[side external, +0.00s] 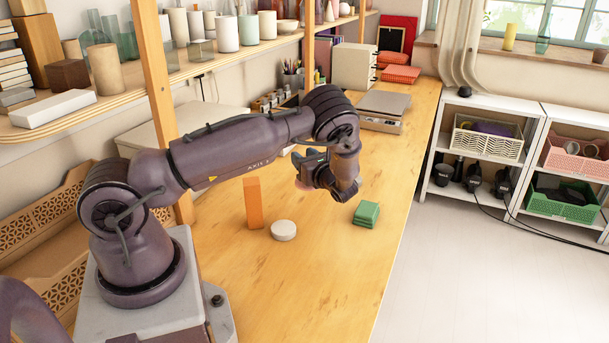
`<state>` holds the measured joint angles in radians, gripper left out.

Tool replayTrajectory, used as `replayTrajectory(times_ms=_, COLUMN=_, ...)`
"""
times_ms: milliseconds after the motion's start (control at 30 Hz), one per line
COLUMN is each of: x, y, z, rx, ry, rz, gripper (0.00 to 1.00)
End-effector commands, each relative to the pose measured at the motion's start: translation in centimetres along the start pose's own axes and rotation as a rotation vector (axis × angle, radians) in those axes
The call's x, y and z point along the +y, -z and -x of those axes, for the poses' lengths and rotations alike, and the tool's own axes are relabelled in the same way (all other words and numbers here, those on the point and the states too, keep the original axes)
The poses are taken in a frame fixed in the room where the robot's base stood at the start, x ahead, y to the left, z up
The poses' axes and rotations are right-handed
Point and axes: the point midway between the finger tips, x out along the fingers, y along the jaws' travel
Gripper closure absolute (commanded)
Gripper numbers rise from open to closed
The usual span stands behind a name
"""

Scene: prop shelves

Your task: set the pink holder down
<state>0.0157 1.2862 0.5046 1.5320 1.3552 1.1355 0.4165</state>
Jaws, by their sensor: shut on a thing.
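My gripper (309,173) is above the wooden table, right of the orange block, and is shut. A small pinkish patch of the pink holder (303,185) shows at its lower left edge. The rest of the holder is hidden by the gripper and wrist, so its shape and tilt cannot be told. It appears to be held clear of the tabletop (320,270).
An upright orange block (253,203), a round whitish disc (283,230) and a stack of green squares (366,214) stand on the table near my gripper. A grey scale-like device (383,111) is farther back. The front tabletop is clear. Wooden shelf posts (161,110) rise at left.

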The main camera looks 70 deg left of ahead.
Motion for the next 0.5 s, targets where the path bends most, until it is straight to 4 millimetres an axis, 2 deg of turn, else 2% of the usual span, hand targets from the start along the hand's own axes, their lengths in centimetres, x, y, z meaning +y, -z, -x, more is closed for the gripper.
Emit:
replayTrajectory(times_ms=100, x=-0.1, y=-2.0, z=0.1, rx=0.0, ry=0.002, rz=0.003, gripper=0.93)
replayTrajectory(times_ms=267, x=-0.9, y=-3.7, z=1.3, rx=0.0, ry=0.029, rz=0.002, gripper=0.93)
replayTrajectory(times_ms=367, x=-1.4, y=-4.5, z=3.3, rx=0.002, ry=0.059, rz=0.001, gripper=0.93)
replayTrajectory(times_ms=500, x=0.9, y=-5.0, z=6.8, rx=0.001, ry=0.038, rz=-0.003, gripper=0.93)
